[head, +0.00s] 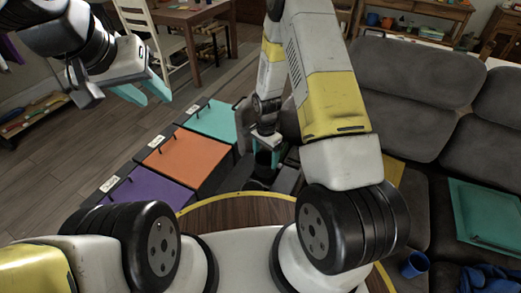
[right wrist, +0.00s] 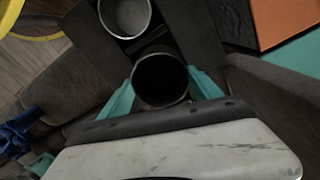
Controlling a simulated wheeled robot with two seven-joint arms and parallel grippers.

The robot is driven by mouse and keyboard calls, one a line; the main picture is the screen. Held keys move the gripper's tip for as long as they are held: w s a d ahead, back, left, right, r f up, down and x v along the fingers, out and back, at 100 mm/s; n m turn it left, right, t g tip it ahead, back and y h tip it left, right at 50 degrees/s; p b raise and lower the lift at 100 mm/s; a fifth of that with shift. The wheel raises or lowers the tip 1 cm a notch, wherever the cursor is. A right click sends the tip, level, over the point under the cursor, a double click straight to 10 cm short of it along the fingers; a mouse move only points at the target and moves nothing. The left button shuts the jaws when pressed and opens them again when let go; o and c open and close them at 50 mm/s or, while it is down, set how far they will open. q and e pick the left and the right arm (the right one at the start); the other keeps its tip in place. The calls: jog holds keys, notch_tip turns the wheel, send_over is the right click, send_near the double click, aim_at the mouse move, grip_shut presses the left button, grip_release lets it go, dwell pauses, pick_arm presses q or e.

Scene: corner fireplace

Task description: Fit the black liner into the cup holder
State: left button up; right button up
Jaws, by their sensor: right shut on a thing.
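My right gripper (head: 266,152) is shut on the black liner, a dark open-topped cylinder. In the right wrist view the liner (right wrist: 160,80) is upright between the two teal fingers (right wrist: 161,92), with its mouth facing the camera. A cup holder opening (right wrist: 125,16) with a pale metal rim is in the dark console just beyond the liner. The liner hides what is directly under it, so I cannot tell whether its bottom is in a holder or above one. My left gripper (head: 143,91) is open and empty, high at the upper left.
Purple (head: 148,197), orange (head: 180,158) and teal (head: 213,121) lidded bins stand left of the console. The grey sofa (head: 415,75) fills the right, with a teal flat item (head: 488,213) on it. Open floor lies left.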

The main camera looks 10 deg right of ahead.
aim_at(265, 164)
jog(key=shift+f, duration=3.2)
jog(key=shift+f, duration=0.1)
jog(key=o, duration=1.8)
